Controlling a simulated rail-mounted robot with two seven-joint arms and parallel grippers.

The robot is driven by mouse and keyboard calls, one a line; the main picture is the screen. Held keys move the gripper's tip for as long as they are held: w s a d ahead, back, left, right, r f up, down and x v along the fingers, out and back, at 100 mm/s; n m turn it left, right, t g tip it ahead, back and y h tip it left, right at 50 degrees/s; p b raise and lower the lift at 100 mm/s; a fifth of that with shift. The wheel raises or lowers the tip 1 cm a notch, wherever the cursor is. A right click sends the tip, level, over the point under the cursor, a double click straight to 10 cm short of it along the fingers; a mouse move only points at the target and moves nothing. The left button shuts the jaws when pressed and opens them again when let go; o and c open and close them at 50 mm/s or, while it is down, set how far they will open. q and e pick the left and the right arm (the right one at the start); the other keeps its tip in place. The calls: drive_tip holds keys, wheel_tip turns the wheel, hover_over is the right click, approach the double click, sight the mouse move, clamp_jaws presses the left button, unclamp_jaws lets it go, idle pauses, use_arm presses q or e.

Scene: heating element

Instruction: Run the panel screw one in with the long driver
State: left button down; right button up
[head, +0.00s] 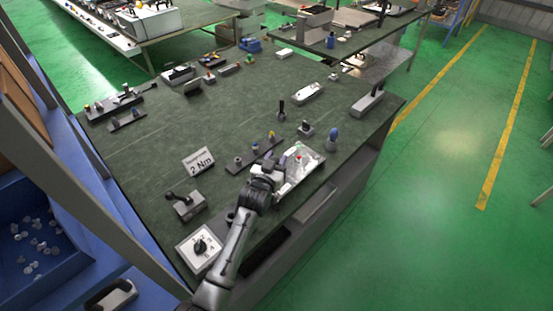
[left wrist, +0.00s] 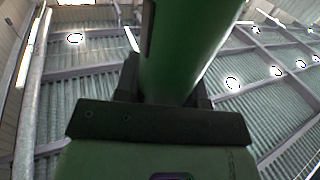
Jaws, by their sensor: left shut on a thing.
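My left gripper (head: 270,172) is over the near right part of the bench, at the left edge of a pale unit (head: 306,166) with small coloured parts on it. In the left wrist view, the jaws (left wrist: 160,105) are shut on a thick green cylinder (left wrist: 185,50), which looks like a driver handle. The wrist camera faces the ceiling. The driver's tip and the panel screw cannot be made out. The arm and gripper hide part of the unit's left side. My right gripper is not in view.
A rack (head: 258,152) and a blue-topped item (head: 332,140) stand near the unit. The bench middle is mostly clear.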

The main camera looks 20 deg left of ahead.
use_arm(q)
drive_tip(key=shift+f, duration=0.15)
idle(0.5)
drive_tip(key=shift+f, duration=0.45)
idle(0.3)
drive_tip(key=shift+f, duration=0.2)
idle(0.8)
drive_tip(key=shift+r, duration=0.1)
drive_tip(key=shift+r+p, duration=0.55)
drive_tip(key=shift+r, duration=0.15)
wheel_tip(320, 180, up, 3)
drive_tip(key=p, duration=0.3)
drive_tip(key=shift+r, duration=0.3)
